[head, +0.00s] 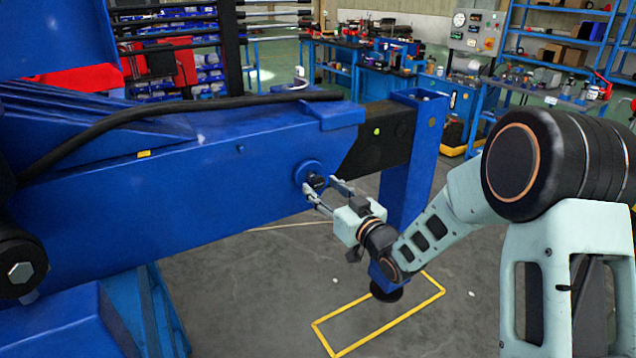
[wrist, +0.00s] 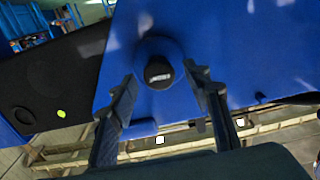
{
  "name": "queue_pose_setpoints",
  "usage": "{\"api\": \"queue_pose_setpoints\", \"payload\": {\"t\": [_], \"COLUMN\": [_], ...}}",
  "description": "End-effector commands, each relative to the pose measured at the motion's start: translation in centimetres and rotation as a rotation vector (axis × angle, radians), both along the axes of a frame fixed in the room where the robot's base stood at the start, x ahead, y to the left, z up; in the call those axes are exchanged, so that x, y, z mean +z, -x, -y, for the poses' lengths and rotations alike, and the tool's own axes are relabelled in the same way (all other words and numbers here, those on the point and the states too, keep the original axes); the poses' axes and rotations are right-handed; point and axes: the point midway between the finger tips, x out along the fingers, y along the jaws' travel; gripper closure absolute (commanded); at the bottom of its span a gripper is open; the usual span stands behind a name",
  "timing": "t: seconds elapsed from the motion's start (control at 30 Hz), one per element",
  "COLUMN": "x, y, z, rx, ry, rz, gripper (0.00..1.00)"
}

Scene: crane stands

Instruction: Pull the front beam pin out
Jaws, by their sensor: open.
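The front beam pin (head: 316,182) has a black head and sits in a round blue boss on the side of the blue beam (head: 220,190), near the beam's right end. In the wrist view the pin's black head (wrist: 158,72) faces the camera, with small light lettering on it. My gripper (head: 325,190) is open at the pin. Its two fingers (wrist: 168,80) stand on either side of the head in the wrist view, with a visible gap on each side. I cannot tell how far the fingertips reach past the head.
A black inner beam (head: 375,140) runs from the blue beam to a blue upright leg (head: 408,185) with a round foot. A yellow rectangle (head: 380,316) is marked on the floor below. Workbenches and shelves stand farther back. The floor in front of the beam is open.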

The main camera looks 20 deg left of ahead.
Motion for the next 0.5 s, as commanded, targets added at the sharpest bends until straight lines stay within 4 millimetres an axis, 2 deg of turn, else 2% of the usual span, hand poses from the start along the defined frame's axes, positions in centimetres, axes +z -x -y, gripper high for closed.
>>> {"api": "queue_pose_setpoints", "payload": {"t": [0.2, 0.5], "x": [0.0, 0.0], "y": [-1.6, -1.9], "z": [-1.8, -2.2], "rx": [-0.001, -0.001], "ry": [0.001, 0.001], "rz": [-0.001, -0.001], "gripper": [0.55, 0.55]}}
